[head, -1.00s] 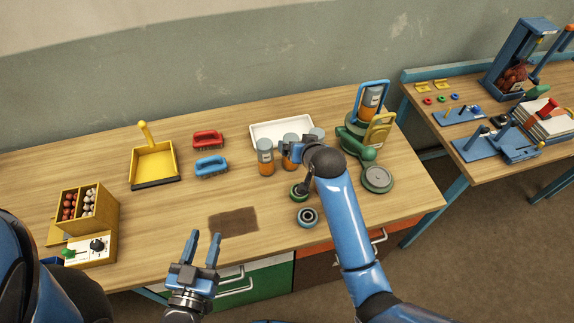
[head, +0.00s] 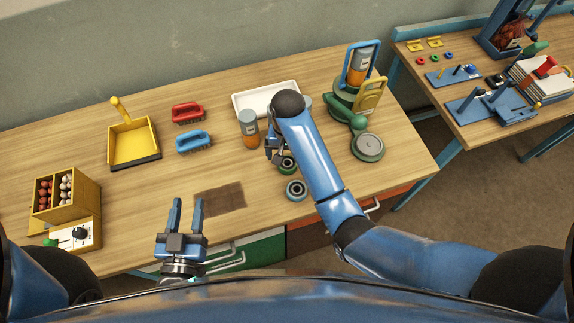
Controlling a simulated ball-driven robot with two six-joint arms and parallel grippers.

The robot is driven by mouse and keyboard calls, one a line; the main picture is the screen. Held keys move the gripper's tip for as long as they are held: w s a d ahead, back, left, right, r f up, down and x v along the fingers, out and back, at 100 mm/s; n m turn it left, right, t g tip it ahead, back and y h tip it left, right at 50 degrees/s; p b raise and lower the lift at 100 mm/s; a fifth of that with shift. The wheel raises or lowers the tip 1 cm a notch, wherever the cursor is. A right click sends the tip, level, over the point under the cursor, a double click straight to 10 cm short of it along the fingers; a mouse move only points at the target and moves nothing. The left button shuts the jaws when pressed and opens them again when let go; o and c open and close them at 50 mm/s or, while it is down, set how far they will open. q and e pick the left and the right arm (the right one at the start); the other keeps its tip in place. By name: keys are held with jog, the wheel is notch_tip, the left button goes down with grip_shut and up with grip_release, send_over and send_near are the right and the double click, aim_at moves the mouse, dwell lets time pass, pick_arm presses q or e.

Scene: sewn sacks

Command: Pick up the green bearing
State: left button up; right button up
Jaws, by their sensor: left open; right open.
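The green bearing (head: 288,165), a dark-centred ring with a green rim, lies on the workbench, partly covered by my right gripper and arm. My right gripper (head: 275,156) is open and points down just at the bearing's left side; whether it touches cannot be told. A second, blue-teal bearing (head: 296,190) lies just in front of the green one. My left gripper (head: 187,214) is open and empty at the bench's front edge, left of the dark brown patch.
An orange jar (head: 249,130) stands left of my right gripper, with a white tray (head: 240,104) behind. A green machine (head: 368,147) stands to the right. Two brushes, a yellow dustpan (head: 132,142) and an egg box (head: 65,192) stand left. The bench's middle front is clear.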

aim_at(288, 162)
jog(key=shift+w+d+f, duration=0.1)
jog(key=shift+w+f, duration=0.05)
jog(key=shift+f, duration=0.45)
jog(key=shift+f+p, duration=0.4)
jog(key=shift+f, duration=0.1)
jog(key=shift+w+f+p, duration=0.2)
jog(key=shift+f+p, duration=0.05)
jog(key=shift+f, duration=0.85)
jog(key=shift+w+f+p, duration=0.15)
jog(key=shift+f+p, duration=0.05)
jog(key=shift+f, duration=0.85)
jog(key=c, duration=1.2)
jog(key=shift+c, duration=0.9)
jog(key=shift+r, duration=0.15)
